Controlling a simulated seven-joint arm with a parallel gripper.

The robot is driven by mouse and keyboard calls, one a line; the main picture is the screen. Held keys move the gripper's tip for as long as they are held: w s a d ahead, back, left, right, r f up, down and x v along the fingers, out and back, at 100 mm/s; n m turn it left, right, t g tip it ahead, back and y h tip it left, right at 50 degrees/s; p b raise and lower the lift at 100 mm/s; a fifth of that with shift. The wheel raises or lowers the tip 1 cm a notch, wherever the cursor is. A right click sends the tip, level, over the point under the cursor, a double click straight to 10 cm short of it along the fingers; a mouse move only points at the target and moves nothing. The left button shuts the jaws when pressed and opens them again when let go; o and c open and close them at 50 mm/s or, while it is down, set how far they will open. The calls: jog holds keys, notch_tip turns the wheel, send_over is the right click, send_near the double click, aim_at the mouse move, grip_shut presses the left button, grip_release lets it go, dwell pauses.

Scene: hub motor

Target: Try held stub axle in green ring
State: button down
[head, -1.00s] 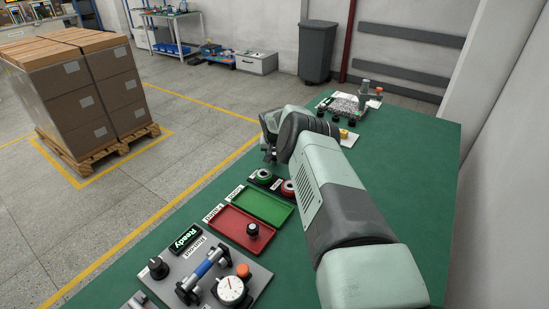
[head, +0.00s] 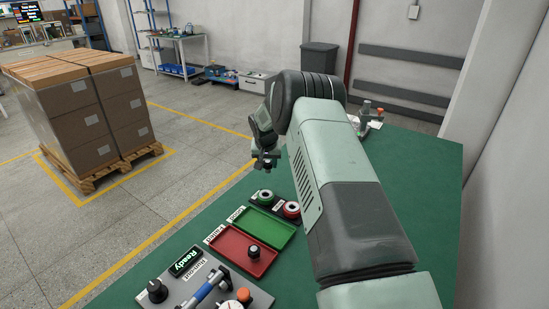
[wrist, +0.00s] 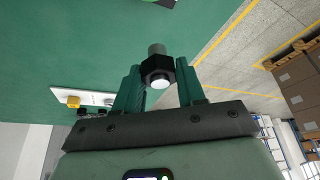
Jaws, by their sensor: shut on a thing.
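My gripper (head: 265,160) is raised above the table's left edge, behind the ring stand in the head view. In the wrist view its two teal fingers (wrist: 159,84) are shut on the stub axle (wrist: 157,66), a part with a black hexagonal collar and a grey shaft pointing away. The held axle is too small to make out clearly in the head view. The green ring (head: 265,195) sits on a small dark plate, to the left of a red ring (head: 291,209). The axle is apart from both rings.
A green tray (head: 282,236) and a red tray (head: 224,240) lie in front of the rings. The red one holds a dark knob-like part (head: 254,251). A runout fixture (head: 214,285) and a "Ready" display (head: 186,261) stand nearer. A metal fixture (head: 368,112) stands at the back.

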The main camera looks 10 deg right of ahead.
jog(key=shift+s+a+f, duration=0.3)
jog(key=shift+s+f, duration=0.5)
jog(key=shift+s, duration=0.05)
jog(key=shift+s+a+f, duration=0.3)
jog(key=shift+s+f, duration=0.5)
jog(key=shift+f, duration=0.05)
jog(key=shift+s+a+f, duration=0.3)
jog(key=shift+s+f, duration=0.5)
jog(key=shift+s, duration=0.05)
jog(key=shift+f, duration=0.5)
dwell(1.4)
jog(key=shift+r, duration=0.15)
jog(key=shift+r, duration=0.6)
jog(key=shift+s+f, duration=0.2)
dwell(1.1)
dwell(1.5)
